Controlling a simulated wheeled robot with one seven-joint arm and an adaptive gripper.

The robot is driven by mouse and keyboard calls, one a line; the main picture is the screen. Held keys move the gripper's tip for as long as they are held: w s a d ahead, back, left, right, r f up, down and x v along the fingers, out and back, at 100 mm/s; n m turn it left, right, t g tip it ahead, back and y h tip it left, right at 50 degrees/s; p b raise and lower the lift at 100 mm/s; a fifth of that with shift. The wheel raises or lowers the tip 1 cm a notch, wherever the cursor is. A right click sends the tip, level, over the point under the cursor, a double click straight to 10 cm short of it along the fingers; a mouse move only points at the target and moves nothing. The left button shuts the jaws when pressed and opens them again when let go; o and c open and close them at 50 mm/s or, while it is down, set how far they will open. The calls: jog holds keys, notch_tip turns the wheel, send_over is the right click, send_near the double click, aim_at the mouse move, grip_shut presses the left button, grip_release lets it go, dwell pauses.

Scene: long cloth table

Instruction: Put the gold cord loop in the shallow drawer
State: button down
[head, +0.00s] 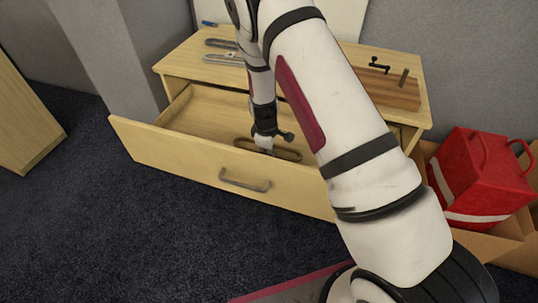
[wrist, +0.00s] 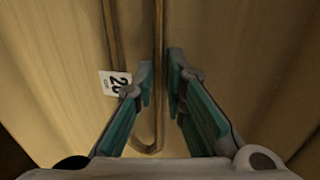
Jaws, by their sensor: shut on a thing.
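The shallow drawer (head: 180,157) is pulled open from the wooden cabinet, its handle facing front. The gold cord loop (head: 288,154) is inside it, a long narrow loop low over the drawer floor. In the wrist view the loop (wrist: 159,30) runs lengthwise, with a white number tag (wrist: 115,83) at its left strand. My gripper (head: 266,149) reaches down into the drawer. In the wrist view my gripper (wrist: 160,75) is shut on the loop's right strand. I cannot tell whether the loop rests fully on the floor. My arm hides the drawer's right part.
On the cabinet top (head: 185,64) lie grey looped pieces (head: 222,43) at left and a wooden board (head: 390,88) with a black fitting (head: 380,66) at right. A red bag (head: 480,175) stands in a cardboard box at right. Dark carpet (head: 100,220) in front is clear.

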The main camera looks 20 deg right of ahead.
jog(key=shift+f, duration=0.8)
jog(key=c, duration=1.6)
grip_release()
jog(key=shift+f, duration=0.15)
jog(key=shift+c, duration=0.2)
